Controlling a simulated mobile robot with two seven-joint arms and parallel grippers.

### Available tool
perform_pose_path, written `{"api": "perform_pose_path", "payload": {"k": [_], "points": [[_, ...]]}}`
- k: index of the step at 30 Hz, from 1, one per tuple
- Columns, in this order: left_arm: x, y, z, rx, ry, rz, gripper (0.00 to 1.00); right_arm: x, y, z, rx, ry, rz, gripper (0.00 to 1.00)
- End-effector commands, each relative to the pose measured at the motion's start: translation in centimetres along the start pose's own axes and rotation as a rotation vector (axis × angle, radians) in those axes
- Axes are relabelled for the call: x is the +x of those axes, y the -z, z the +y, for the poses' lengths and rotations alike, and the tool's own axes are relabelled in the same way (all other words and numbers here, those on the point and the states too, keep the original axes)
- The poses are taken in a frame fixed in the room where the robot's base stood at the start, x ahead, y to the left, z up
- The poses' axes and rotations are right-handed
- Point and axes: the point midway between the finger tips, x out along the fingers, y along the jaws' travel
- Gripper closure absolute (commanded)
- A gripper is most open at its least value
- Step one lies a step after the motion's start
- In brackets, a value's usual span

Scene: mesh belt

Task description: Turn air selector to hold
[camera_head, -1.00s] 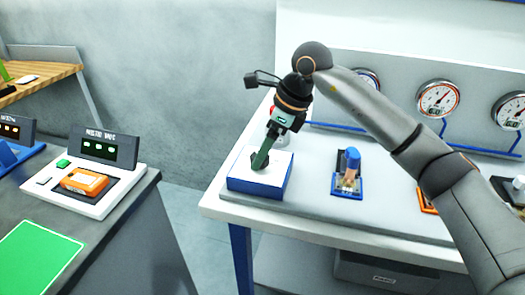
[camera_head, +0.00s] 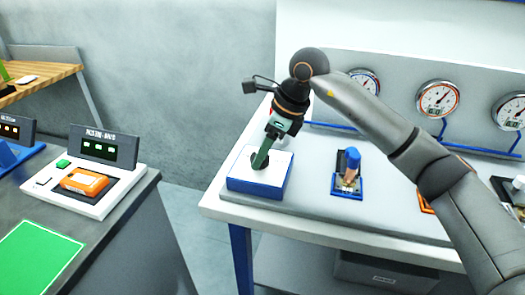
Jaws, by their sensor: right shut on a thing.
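A box with a white top and blue sides (camera_head: 258,188) sits at the left front corner of the grey bench. It carries a small dark knob, which I take to be the air selector; any markings are too small to read. My right gripper (camera_head: 259,160) points down onto the box from above, its green fingers shut on the knob. The fingers cover much of the knob, so its exact angle is hard to tell. My left gripper is not in view.
A blue-handled fitting on a blue base (camera_head: 347,174) stands right of the box. Gauges (camera_head: 438,99) line the panel behind. A separate counter at left holds a white scale-like unit (camera_head: 110,186) and a green mat (camera_head: 38,258). My right arm crosses the bench's right side.

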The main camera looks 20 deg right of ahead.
Motion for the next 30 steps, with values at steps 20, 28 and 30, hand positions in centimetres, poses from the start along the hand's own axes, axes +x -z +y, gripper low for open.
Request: {"api": "perform_pose_path", "payload": {"k": [20, 28, 30], "points": [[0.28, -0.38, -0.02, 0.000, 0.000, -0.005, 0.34, 0.05, 0.03, 0.10, 0.128, 0.054, 0.001, 1.00], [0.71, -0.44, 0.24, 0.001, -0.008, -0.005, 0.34, 0.07, -0.01, 0.21, 0.332, 0.141, 0.000, 1.00], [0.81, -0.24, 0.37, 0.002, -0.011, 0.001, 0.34, 0.11, -0.03, 0.28, 0.387, 0.163, 0.000, 1.00]]}}
